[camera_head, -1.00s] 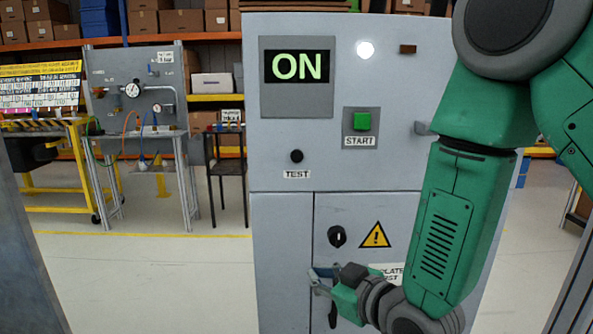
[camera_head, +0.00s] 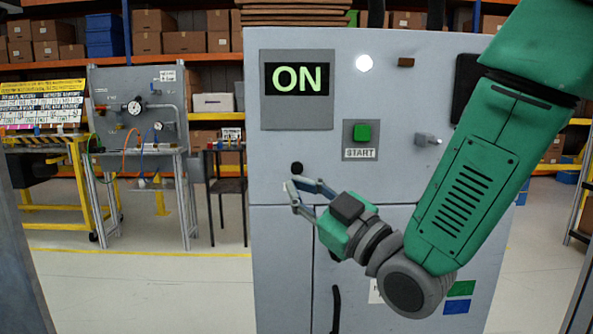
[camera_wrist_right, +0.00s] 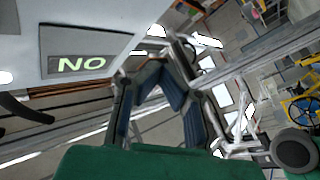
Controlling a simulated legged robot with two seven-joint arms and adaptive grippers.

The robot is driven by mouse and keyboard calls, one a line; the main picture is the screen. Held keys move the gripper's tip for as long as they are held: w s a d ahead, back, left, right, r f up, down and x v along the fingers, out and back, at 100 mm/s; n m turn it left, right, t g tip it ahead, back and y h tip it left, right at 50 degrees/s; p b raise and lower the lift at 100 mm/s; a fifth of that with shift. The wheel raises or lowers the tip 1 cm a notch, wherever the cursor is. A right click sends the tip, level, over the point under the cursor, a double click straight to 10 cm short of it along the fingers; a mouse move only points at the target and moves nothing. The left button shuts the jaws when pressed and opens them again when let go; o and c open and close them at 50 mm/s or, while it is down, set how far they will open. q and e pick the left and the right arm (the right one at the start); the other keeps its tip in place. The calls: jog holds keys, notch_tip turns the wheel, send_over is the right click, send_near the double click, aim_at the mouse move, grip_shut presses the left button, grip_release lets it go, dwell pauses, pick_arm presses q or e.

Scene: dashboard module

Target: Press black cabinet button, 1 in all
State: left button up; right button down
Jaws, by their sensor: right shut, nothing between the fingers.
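The black cabinet button (camera_head: 296,168) is a small round knob on the grey cabinet (camera_head: 400,100), below the lit ON display (camera_head: 297,79). My right gripper (camera_head: 290,187) is shut and empty, its fingertips just below and slightly left of the button in the head view. Whether they touch it cannot be told. The TEST label below the button is hidden by the gripper. In the right wrist view, the fingers (camera_wrist_right: 156,72) reach ahead, with the display (camera_wrist_right: 84,64) upside down at left. I cannot pick out the button there. My left gripper is not in view.
A green START button (camera_head: 362,132) sits above and right of the black one. A grey knob (camera_head: 427,140) sticks out further right. A black handle (camera_head: 336,308) is on the lower door. A workbench (camera_head: 137,152) stands at left, with open floor before it.

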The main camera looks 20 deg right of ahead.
aim_at(299, 174)
jog(key=w, duration=0.2)
jog(key=w+d, duration=0.1)
jog(key=w, duration=0.2)
jog(key=w+d, duration=0.1)
jog(key=w, duration=0.1)
jog(key=shift+w+d+p, duration=0.2)
jog(key=shift+w+p, duration=0.1)
jog(key=shift+w, duration=0.05)
dwell(1.1)
jog(key=shift+w+d, duration=0.1)
jog(key=shift+w, duration=0.25)
jog(key=shift+w+d+r, duration=0.1)
jog(key=shift+w, duration=0.3)
dwell(0.6)
dwell(0.3)
jog(key=shift+s+a, duration=0.25)
jog(key=shift+s, duration=0.55)
jog(key=s, duration=0.2)
jog(key=s+a, duration=0.1)
jog(key=s, duration=0.1)
jog(key=shift+s+a+b, duration=0.2)
jog(key=shift+s+b, duration=0.15)
jog(key=shift+s, duration=0.05)
